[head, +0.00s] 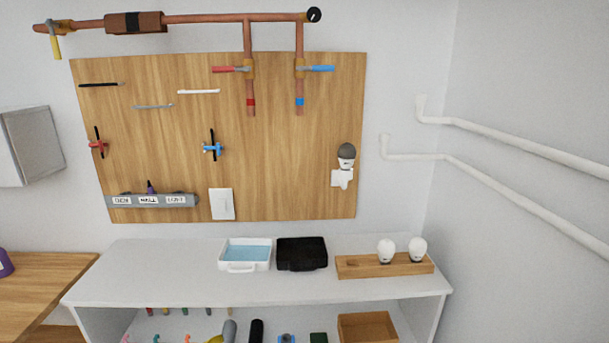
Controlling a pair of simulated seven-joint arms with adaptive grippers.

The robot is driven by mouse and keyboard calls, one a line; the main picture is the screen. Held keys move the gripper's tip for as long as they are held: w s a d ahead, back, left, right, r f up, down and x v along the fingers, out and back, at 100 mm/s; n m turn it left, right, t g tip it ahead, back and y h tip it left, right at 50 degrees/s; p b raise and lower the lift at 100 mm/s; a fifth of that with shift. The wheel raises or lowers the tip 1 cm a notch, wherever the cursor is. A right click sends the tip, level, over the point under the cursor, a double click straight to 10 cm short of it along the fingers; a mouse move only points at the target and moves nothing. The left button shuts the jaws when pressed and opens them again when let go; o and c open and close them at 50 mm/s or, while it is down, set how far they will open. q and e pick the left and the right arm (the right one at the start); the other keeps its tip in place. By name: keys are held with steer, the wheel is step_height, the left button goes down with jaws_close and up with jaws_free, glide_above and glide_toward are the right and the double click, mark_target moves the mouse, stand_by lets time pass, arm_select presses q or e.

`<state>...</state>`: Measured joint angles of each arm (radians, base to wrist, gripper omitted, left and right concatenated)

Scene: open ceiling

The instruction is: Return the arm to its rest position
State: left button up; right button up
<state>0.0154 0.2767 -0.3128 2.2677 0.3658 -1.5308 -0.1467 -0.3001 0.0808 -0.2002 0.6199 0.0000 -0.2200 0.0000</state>
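Neither of my arms nor grippers shows in the head view. Whether they are open or shut, and where they are, cannot be seen. The view shows a white workbench (180,275) against a wall with a wooden board (270,130) above it, and no arm is over either.
On the bench stand a white tray with blue inside (245,255), a black case (301,254) and a wooden block (375,267) bearing two white bulbs. Several tools and an open wooden box (366,328) are on the shelf below. White pipes (500,140) run along the right wall.

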arm_select(q)
steer(key=s+a+f+n+g+y, duration=0.1)
steer(key=s+a+f+n+y, duration=0.2)
steer(key=s, duration=0.5)
steer(key=s+a+f+g, duration=0.2)
steer(key=s+a+f, duration=0.15)
steer(key=s, duration=0.45)
steer(key=s+a+f+n+g+y, duration=0.15)
steer(key=s+a, duration=0.25)
steer(key=s, duration=0.5)
steer(key=s+d+f+g+h, duration=0.1)
steer(key=s+d+f, duration=0.15)
steer(key=f, duration=1.45)
steer(key=s+d+f+g+h, duration=0.1)
steer(key=d+f+h, duration=0.15)
steer(key=f, duration=1.45)
steer(key=s+f+n+g, duration=0.3)
steer(key=s+f, duration=1.5)
steer(key=s, duration=0.2)
steer(key=shift+s+d+f+h, duration=0.25)
steer(key=shift+s+h, duration=0.05)
steer(key=shift+s, duration=0.1)
